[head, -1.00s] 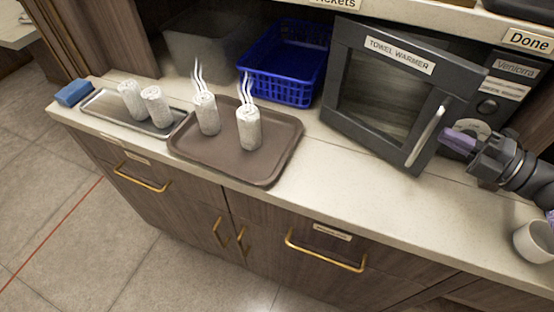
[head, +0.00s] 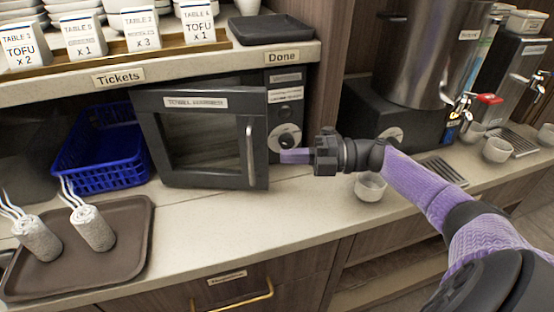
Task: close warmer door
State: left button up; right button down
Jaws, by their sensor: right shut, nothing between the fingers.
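The towel warmer (head: 286,92) is a dark box on the counter under the shelf. Its door (head: 172,181) has a glass window, a label on top and a silver vertical handle (head: 250,148) at its right side. The door's right edge juts forward of the control panel, so it looks ajar. My right gripper (head: 284,156) is shut and empty, its purple fingers pointing left in front of the control panel, just right of the door's edge. I cannot tell whether they touch the door. My left gripper is out of view.
A blue basket (head: 98,165) stands left of the warmer. A brown tray (head: 130,245) with two steaming rolled towels (head: 92,228) lies at the front left. A white cup (head: 370,187) stands below my right wrist. The counter before the door is clear.

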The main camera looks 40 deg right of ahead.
aim_at(260, 147)
jog(key=s+d+b, duration=0.1)
jog(key=s+d, duration=0.1)
jog(key=d, duration=0.3)
jog(key=s+a+f+m+t+h+p, duration=0.1)
jog(key=a+m+t+h+p, duration=0.15)
jog(key=a, duration=0.25)
jog(key=s+a+f+m+t+h+p, duration=0.1)
jog(key=a+f+t+p, duration=0.1)
jog(key=a+p, duration=0.3)
jog(key=s+r+m+t+h+p, duration=0.3)
jog(key=s+m+h, duration=0.25)
jog(key=h, duration=0.35)
jog(key=shift+m+g+h, duration=0.25)
jog(key=shift+m+h, duration=0.1)
jog(key=shift+m, duration=0.05)
jog(key=w, duration=0.4)
jog(key=w+d, duration=0.1)
jog(key=w, duration=0.3)
jog(key=w+d, duration=0.1)
jog(key=w, duration=0.3)
jog(key=shift+f+b, duration=0.3)
jog(key=shift+f, duration=0.05)
jog(key=shift+w+d, duration=0.15)
jog(key=shift+w, duration=0.1)
jog(key=shift+w+d, duration=0.1)
jog(key=shift+w, duration=0.05)
